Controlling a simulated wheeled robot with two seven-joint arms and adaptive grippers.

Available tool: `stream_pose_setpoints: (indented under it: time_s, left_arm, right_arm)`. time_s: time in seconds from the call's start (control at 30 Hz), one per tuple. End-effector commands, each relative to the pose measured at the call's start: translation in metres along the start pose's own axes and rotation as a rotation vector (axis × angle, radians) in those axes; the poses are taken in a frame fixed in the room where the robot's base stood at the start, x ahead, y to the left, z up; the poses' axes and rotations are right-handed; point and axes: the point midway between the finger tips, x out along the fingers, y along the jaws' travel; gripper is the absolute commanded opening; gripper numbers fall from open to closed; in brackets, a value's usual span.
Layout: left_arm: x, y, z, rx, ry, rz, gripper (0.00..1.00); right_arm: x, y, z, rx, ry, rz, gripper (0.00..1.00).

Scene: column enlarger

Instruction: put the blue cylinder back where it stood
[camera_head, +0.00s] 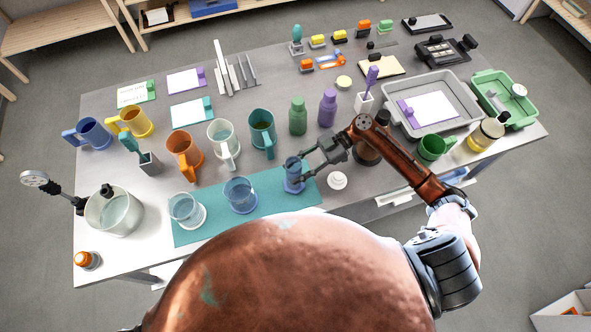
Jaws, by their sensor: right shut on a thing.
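The blue cylinder (292,176) is upright, with a wider blue foot, over the right end of the teal mat (222,226). My right gripper (297,172) comes in from the right and is shut on the cylinder's side. I cannot tell whether its foot touches the mat or hangs slightly above it. My left gripper is not in view.
A clear blue-rimmed beaker (240,194) and a white-rimmed one (186,209) stand on the mat, left of the cylinder. A white round cap (337,181) lies to its right. A teal jug (262,131) and green bottle (298,117) stand behind. The mat's front is clear.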

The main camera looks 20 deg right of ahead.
Motion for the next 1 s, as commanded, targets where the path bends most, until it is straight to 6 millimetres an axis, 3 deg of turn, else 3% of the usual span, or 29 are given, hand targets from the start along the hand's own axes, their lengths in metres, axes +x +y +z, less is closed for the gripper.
stream_pose_setpoints:
  time_s: [1.0]
  left_arm:
    - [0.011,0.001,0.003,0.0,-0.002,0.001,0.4]
  right_arm:
    - [0.005,0.0,0.011,0.0,0.001,0.0,0.0]
